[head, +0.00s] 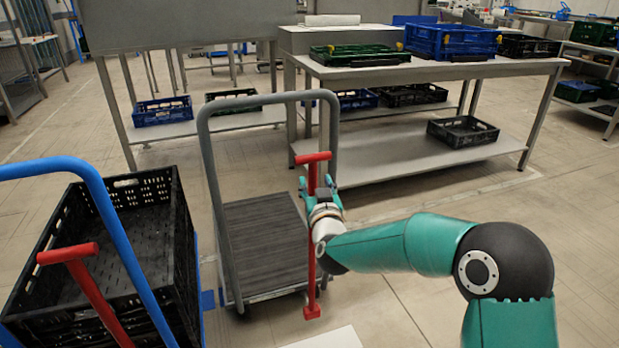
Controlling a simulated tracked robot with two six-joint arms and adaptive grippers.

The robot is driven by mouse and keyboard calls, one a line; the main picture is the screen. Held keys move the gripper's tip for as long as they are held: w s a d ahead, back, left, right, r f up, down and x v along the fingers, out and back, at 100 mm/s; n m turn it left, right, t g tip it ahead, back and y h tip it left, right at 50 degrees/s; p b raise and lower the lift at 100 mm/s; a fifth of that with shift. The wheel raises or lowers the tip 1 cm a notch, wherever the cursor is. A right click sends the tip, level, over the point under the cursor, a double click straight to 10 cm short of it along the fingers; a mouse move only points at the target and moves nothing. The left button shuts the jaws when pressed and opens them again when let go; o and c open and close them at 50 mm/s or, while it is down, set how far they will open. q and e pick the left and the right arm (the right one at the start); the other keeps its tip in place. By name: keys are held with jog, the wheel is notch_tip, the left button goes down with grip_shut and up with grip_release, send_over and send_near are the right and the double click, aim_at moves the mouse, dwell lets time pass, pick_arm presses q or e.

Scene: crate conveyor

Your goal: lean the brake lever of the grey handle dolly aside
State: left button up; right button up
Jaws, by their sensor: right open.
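The grey handle dolly (205,150) stands in the middle of the head view, with a bare dark ribbed deck (262,235). Its red brake lever (312,250) stands close to upright at the right side of the handle, with a short crossbar on top. My right gripper (318,184) is open at the upper part of the lever, just below the crossbar. Its fingers show on either side of the red shaft; whether they touch it I cannot tell. The gripper hides part of the shaft. My left gripper is out of view.
A blue handle dolly (95,180) with black crates (95,300) and its own red lever (85,280) stands close on the left. A grey table (440,70) with crates stands behind. The floor on the right is clear.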

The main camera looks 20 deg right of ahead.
aim_at(313, 176)
jog(key=shift+w+d, duration=0.2)
jog(key=shift+w, duration=1.05)
jog(key=shift+w+d, duration=0.2)
jog(key=shift+w, duration=1.05)
grip_shut()
